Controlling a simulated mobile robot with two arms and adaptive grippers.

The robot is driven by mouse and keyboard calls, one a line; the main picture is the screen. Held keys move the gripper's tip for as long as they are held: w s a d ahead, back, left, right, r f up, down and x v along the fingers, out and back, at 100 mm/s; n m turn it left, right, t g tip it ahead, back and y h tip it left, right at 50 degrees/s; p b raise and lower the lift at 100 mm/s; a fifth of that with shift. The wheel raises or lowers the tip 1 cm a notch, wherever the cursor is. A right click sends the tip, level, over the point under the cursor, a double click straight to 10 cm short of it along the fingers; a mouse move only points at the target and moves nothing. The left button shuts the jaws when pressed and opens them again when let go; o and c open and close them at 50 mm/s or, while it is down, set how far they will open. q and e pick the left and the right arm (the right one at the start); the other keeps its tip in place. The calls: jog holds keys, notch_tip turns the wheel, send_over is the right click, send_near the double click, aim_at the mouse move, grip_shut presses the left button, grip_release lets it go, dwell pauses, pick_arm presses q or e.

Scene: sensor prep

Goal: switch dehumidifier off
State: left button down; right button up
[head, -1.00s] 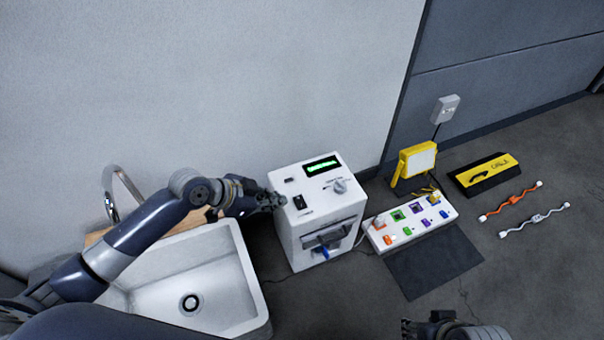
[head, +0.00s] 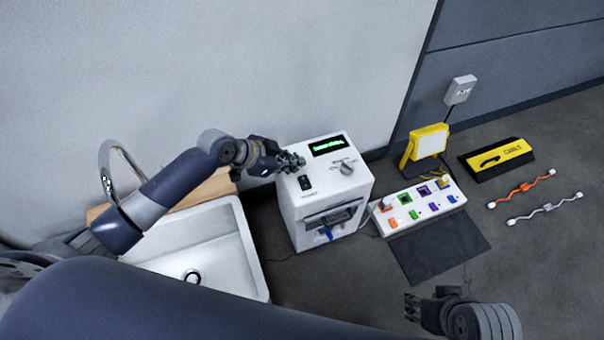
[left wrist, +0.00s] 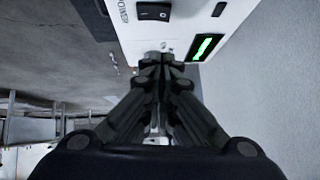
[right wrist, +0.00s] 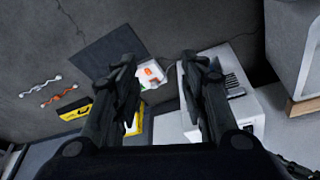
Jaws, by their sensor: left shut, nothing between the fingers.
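The dehumidifier (head: 352,190) is a white box beside the sink in the head view. Its top has a lit green display (head: 327,146), a grey knob (head: 346,167) and a black rocker switch (head: 305,182). In the left wrist view the rocker switch (left wrist: 153,11) is at the top and the display (left wrist: 205,46) right of it. My left gripper (head: 298,162) is shut and empty, over the top's back left edge, close behind the switch. I cannot tell whether it touches the panel. My right gripper (right wrist: 160,65) is open and empty, away at the front in the head view (head: 412,308).
A white sink (head: 215,240) with a curved tap stands left. A white power strip (head: 420,204) with coloured switches, a dark mat (head: 435,250), a yellow lamp (head: 428,142), a yellow cable cover (head: 497,158) and two cables lie right. The front floor is partly clear.

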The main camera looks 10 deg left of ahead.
aim_at(301, 179)
pick_arm(q)
jog(key=shift+x, duration=1.25)
jog(key=shift+b+x, duration=0.45)
jog(key=shift+x, duration=0.35)
notch_tip(301, 179, down, 3)
jog(key=shift+w+a+f+b, duration=0.1)
jog(key=shift+w+f+b, duration=0.1)
jog(key=shift+b, duration=0.45)
jog(key=shift+f, duration=0.25)
pick_arm(e)
jog(key=w+a+r+t, duration=0.1)
jog(key=w+t, duration=0.1)
jog(key=w, duration=0.3)
jog(key=w+a+r+t+y, duration=0.1)
jog(key=w+a+r+t, duration=0.1)
jog(key=w, duration=0.3)
jog(key=shift+w+r+t, duration=0.25)
jog(key=shift+t, duration=0.45)
jog(key=shift+a, duration=0.15)
pick_arm(q)
jog(key=shift+w+a+f+b, duration=0.15)
jog(key=shift+f+b, duration=0.2)
pick_arm(e)
jog(key=shift+w+a+r+t+y, duration=0.2)
jog(key=shift+w+r+t, duration=0.2)
jog(key=shift+w, duration=0.1)
jog(key=shift+w+a+r+t+y, duration=0.2)
jog(key=shift+w+r+t, duration=0.1)
jog(key=shift+w+r, duration=0.15)
jog(key=shift+d, duration=0.1)
